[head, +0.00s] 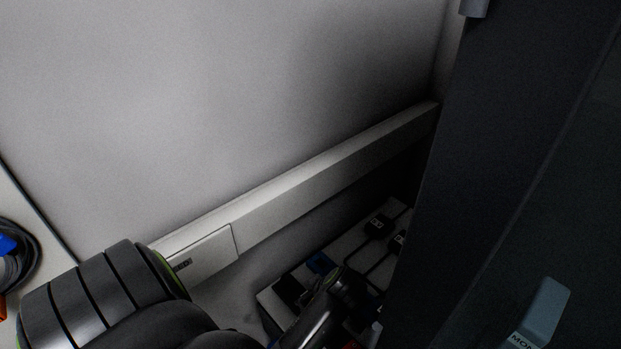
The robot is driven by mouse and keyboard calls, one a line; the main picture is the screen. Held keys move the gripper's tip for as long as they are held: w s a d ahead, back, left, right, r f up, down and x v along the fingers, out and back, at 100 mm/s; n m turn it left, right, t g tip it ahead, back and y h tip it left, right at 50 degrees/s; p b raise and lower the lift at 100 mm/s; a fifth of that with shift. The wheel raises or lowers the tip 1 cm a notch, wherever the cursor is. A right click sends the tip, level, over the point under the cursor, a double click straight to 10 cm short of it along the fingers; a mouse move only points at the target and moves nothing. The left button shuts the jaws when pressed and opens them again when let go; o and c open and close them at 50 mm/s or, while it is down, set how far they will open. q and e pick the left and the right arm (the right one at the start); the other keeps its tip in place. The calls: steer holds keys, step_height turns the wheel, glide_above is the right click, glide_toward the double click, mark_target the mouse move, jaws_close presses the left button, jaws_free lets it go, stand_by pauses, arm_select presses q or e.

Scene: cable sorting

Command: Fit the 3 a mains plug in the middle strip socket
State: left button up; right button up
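A pale strip-like block (267,298) lies low in the head view, right of centre, in shadow. Two black plug-like pieces with small white labels, one at the back (376,226) and one further right (399,239), sit on it with dark cables running from them. I cannot read the labels, tell which is the 3 A plug, or make out the middle socket. My arm comes in from the bottom left and covers part of the block. I cannot make out either gripper.
A large dark panel (490,170) fills the right side and hides the block's right end. A pale ledge (330,172) runs along the white wall (220,110). A coiled dark cable with a blue part (20,262) lies at the left edge. A grey labelled piece (541,312) is bottom right.

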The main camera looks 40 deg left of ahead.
arm_select(q)
steer(key=shift+f, duration=0.65)
stand_by(0.7)
steer(key=o, duration=1.1)
steer(key=shift+c, duration=0.2)
steer(key=shift+o, duration=0.5)
steer(key=o, duration=0.4)
steer(key=shift+r, duration=0.1)
step_height(320, 180, up, 7)
steer(key=p, duration=0.8)
